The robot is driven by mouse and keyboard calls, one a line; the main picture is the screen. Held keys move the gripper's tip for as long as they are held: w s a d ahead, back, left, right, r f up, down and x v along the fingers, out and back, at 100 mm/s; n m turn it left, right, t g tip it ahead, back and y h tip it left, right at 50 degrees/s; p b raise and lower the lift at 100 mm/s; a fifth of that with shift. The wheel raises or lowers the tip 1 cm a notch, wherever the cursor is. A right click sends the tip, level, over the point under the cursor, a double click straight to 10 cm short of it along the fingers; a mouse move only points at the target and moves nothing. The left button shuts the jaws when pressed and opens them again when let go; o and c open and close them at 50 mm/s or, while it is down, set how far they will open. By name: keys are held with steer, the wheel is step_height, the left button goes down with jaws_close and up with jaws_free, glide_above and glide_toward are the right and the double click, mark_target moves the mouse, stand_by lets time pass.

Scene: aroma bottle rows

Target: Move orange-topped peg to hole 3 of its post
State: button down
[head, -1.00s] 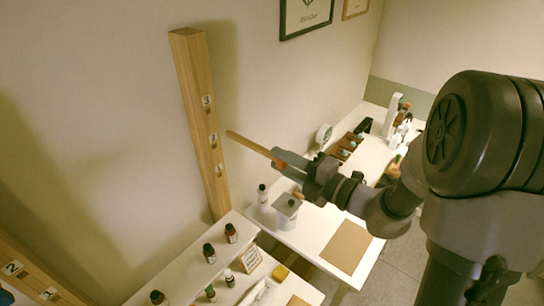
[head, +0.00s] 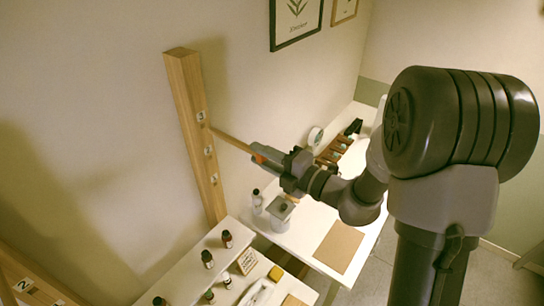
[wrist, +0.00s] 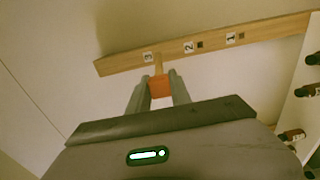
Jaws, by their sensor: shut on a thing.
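The wooden post (head: 188,110) leans against the wall with number labels 3, 2 and 1 from top to bottom. In the wrist view the post (wrist: 275,30) runs across the top, with open square holes beside labels 2 and 1. My gripper (head: 268,157) is shut on the orange top of the peg (head: 232,141). In the wrist view my gripper (wrist: 160,92) holds the orange block between its fingers, and the pale shaft (wrist: 158,64) reaches the post just right of label 3. The shaft hides hole 3; I cannot tell whether its tip is inside.
A shelf with dark bottles (head: 227,239) stands below the post. A white table with a grey canister (head: 280,208), a white bottle (head: 257,202) and a brown mat (head: 339,247) lies under my arm. Another numbered wooden post (head: 30,280) is at lower left.

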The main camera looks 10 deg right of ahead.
mark_target(239, 142)
steer(key=shift+w+a, duration=0.4)
steer(key=shift+p, duration=0.7)
stand_by(1.0)
steer(key=shift+p+x, duration=1.25)
steer(key=shift+x, duration=1.85)
steer(key=c, duration=1.1)
jaws_free()
steer(key=shift+r, duration=0.1)
steer(key=b+v, duration=0.4)
steer(key=v, duration=1.3)
steer(key=shift+s+d+b, duration=0.2)
steer(key=shift+s+b, duration=0.05)
steer(key=shift+b, duration=0.05)
